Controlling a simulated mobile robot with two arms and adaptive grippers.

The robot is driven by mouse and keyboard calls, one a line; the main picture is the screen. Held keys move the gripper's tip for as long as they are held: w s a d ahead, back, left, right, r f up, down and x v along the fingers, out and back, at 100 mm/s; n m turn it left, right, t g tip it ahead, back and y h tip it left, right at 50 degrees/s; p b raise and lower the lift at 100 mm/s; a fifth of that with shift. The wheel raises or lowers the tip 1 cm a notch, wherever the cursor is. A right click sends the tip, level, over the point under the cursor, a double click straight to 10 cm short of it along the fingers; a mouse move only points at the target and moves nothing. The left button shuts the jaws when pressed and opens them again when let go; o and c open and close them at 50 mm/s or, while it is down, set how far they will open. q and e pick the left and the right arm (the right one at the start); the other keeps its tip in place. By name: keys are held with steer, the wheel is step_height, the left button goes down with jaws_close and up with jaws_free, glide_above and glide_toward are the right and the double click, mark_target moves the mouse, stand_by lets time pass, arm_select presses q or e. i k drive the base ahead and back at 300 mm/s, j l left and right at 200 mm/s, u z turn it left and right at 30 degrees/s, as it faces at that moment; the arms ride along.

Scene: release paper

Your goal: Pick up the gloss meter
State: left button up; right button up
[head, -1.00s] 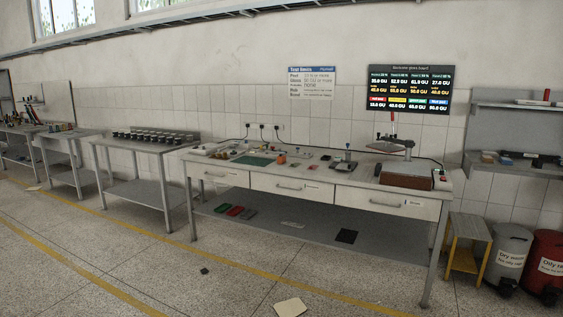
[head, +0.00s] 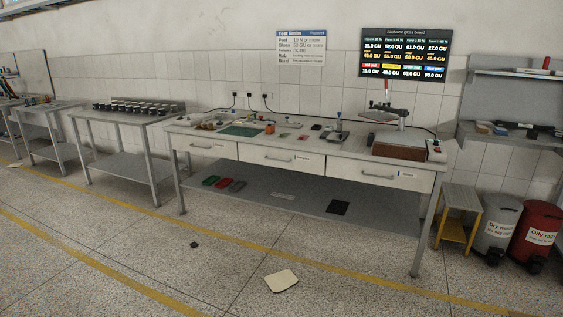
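The workbench (head: 215,163) stands against the wall with several small instruments on its top. I cannot tell for sure which of them is the gloss meter; they are small at this distance. A small device with a upright post (head: 335,135) stands right of the middle of the bench. Small dark and red items (head: 303,138) lie to its left. A larger press-like instrument (head: 398,140) with a brown base stands at the right end. Neither of my grippers is in the head view.
A gloss board screen (head: 404,53) and a test limits sign (head: 302,48) hang above the bench. A yellow stool (head: 456,220), a grey bin (head: 497,226) and a red bin (head: 538,232) stand at right.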

mark_target(270, 130)
steer(key=i, duration=2.4)
